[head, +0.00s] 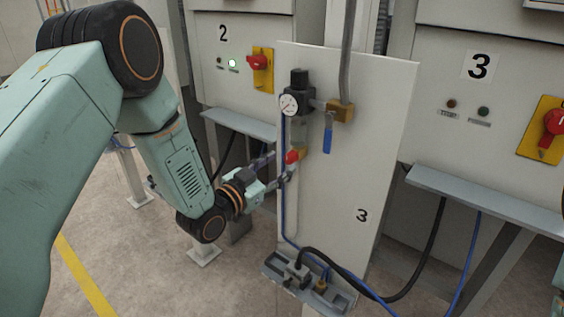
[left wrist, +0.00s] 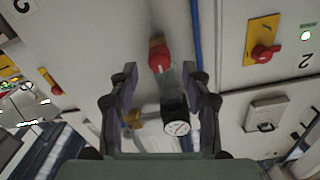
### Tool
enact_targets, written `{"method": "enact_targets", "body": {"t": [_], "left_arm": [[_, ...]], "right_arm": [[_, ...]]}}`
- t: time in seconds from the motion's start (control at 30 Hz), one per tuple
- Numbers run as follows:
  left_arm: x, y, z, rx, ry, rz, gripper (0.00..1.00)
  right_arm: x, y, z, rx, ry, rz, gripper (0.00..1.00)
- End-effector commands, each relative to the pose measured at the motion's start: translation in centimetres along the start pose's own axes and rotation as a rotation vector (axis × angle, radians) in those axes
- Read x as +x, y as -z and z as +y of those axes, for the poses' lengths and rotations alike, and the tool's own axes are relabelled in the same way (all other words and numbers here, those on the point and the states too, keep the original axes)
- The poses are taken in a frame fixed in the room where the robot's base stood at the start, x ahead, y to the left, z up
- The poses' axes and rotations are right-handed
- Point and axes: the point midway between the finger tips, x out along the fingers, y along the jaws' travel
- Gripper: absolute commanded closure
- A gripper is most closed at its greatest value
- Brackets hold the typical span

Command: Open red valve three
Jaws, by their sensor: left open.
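In the left wrist view the red valve (left wrist: 160,60) shows centred between and just beyond the open fingertips (left wrist: 160,80). I cannot tell whether a finger touches it. My right gripper is not in view.
A blue-handled valve (head: 328,137) hangs upper right of the red one. A blue hose runs down the panel to a grey base tray (head: 275,262). Cabinets with yellow-backed red switches (head: 257,62) stand behind. Open floor lies left.

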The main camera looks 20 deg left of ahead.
Motion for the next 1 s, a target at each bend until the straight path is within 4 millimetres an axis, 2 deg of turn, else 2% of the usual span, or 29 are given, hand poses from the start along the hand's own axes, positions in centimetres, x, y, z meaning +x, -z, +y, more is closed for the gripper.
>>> {"method": "enact_targets", "body": {"t": [0.2,0.53,1.0], "left_arm": [[2.2,-0.1,-0.1,0.001,-0.001,0.0,0.52],[2.5,-0.1,-0.3,-0.001,0.0,-0.001,0.52],[2.5,-0.1,-0.3,-0.001,-0.001,-0.001,0.92]], "right_arm": [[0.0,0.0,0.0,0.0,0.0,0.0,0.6],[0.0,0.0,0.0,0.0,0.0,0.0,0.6],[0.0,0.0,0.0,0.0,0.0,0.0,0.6]]}}
